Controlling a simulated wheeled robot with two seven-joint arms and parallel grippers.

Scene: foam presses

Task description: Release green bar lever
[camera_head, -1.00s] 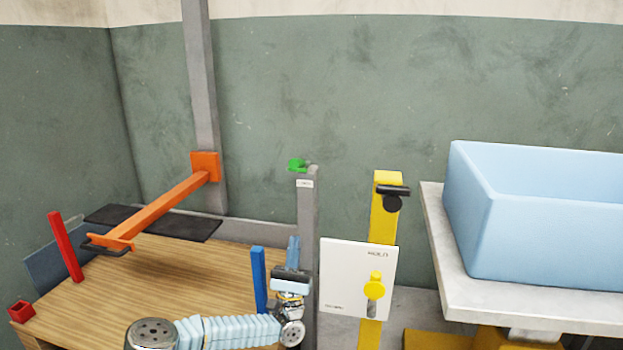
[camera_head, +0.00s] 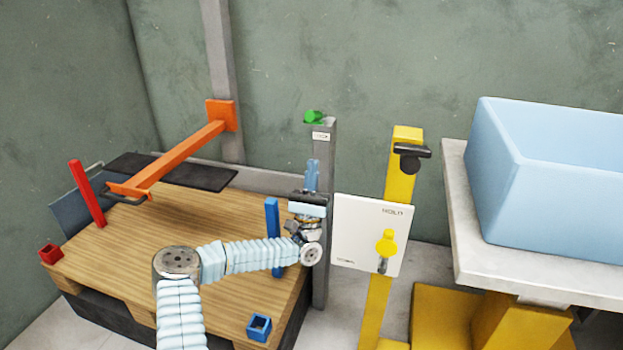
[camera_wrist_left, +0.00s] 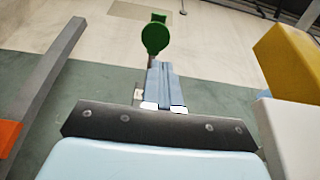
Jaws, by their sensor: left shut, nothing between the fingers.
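The green bar lever (camera_head: 313,117) sits at the top of a grey post (camera_head: 322,215) with a small white label below it. In the left wrist view the green lever (camera_wrist_left: 156,37) shows as a round green end just beyond the fingertips, with a smaller green part behind it. My left gripper (camera_head: 313,163) points up in front of the grey post, below the lever. Its pale blue fingers are together with nothing between them. In the left wrist view the closed fingers (camera_wrist_left: 161,72) appear right under the green end; I cannot tell whether they touch it. My right gripper is not in view.
A yellow post (camera_head: 403,180) with a black knob and a white panel (camera_head: 357,228) with a yellow lever stand to the right. A blue bar (camera_head: 273,235) and red bar (camera_head: 87,193) rise from the wooden table (camera_head: 180,222). An orange arm (camera_head: 180,155) spans it. A light-blue tub (camera_head: 500,190) is at right.

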